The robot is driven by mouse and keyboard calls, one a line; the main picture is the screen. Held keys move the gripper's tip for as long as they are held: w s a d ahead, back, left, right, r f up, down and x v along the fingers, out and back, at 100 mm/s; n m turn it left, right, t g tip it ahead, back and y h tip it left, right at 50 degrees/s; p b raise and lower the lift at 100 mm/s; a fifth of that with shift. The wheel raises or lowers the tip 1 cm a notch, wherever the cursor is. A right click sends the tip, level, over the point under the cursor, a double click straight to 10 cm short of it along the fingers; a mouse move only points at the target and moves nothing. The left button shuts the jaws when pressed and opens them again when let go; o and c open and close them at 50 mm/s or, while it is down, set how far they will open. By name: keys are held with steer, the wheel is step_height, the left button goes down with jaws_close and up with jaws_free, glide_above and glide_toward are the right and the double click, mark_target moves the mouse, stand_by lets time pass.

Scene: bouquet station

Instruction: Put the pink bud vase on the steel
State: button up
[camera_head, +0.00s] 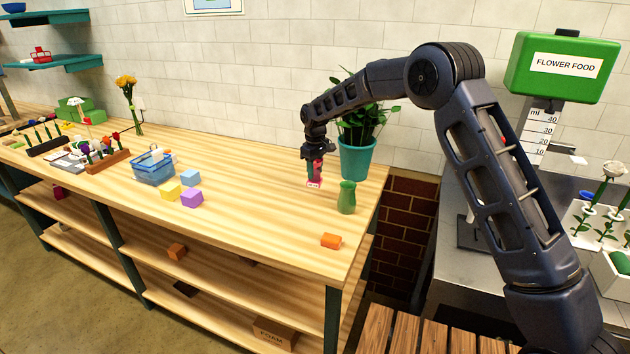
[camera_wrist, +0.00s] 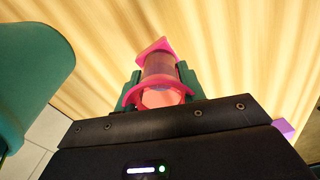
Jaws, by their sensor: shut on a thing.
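The pink bud vase (camera_head: 316,172) is small, with a pale tag at its lower end. My gripper (camera_head: 314,160) is shut on it over the wooden bench (camera_head: 262,225), left of the potted plant. In the wrist view the pink vase (camera_wrist: 160,68) sits between the two green fingers, with its round mouth facing the camera. I cannot tell whether its base touches the wood. The steel counter (camera_head: 455,205) is at the right, across a gap from the bench and partly hidden behind my arm.
A teal pot (camera_head: 357,157) with a leafy plant and a green vase (camera_head: 346,197) stand close right of my gripper. A flower food dispenser (camera_head: 562,67) and white flower holder (camera_head: 590,222) occupy the steel side.

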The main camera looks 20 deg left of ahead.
mark_target(315, 180)
steer(key=shift+f, duration=2.2)
steer(key=shift+f, duration=0.25)
steer(key=o, duration=1.2)
steer(key=r, duration=0.9)
steer(key=shift+w+a+r, duration=0.1)
steer(key=shift+w+a, duration=0.1)
steer(key=shift+a, duration=0.2)
steer(key=shift+o, duration=0.4)
steer(key=shift+r, duration=0.85)
